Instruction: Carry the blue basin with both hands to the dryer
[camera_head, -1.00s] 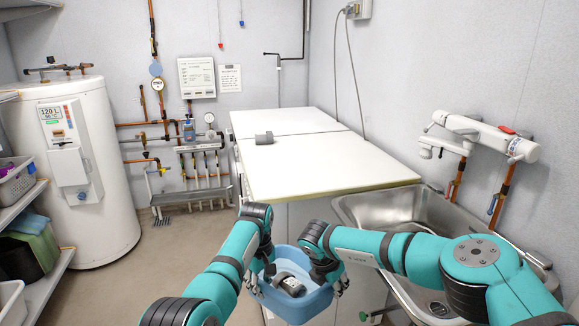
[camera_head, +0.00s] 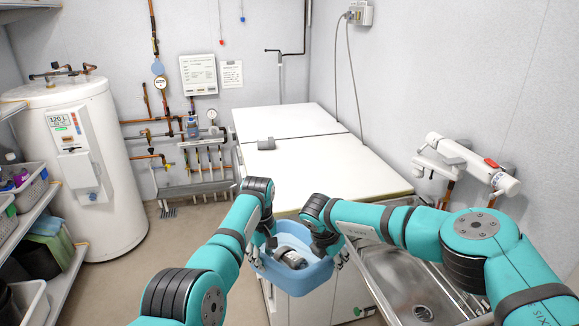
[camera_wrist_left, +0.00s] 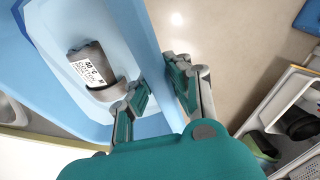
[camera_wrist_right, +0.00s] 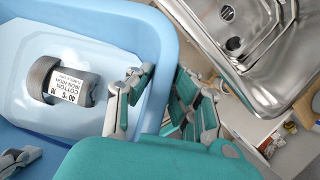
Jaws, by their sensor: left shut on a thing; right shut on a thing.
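The blue basin (camera_head: 298,284) is held in front of me, close to the near end of the white-topped units. My left gripper (camera_head: 259,249) is shut on its left rim; in the left wrist view the fingers (camera_wrist_left: 160,88) straddle the basin wall (camera_wrist_left: 150,45). My right gripper (camera_head: 333,252) is shut on its right rim; in the right wrist view the fingers (camera_wrist_right: 160,102) straddle that wall (camera_wrist_right: 158,50). A grey rolled item with a white care label (camera_wrist_right: 72,84) lies inside the basin. I cannot tell which unit is the dryer.
White-topped units (camera_head: 318,172) stand ahead, with a small grey object (camera_head: 266,144) on top. A water heater (camera_head: 92,170) and loaded shelves (camera_head: 50,270) are at left. Floor between is clear.

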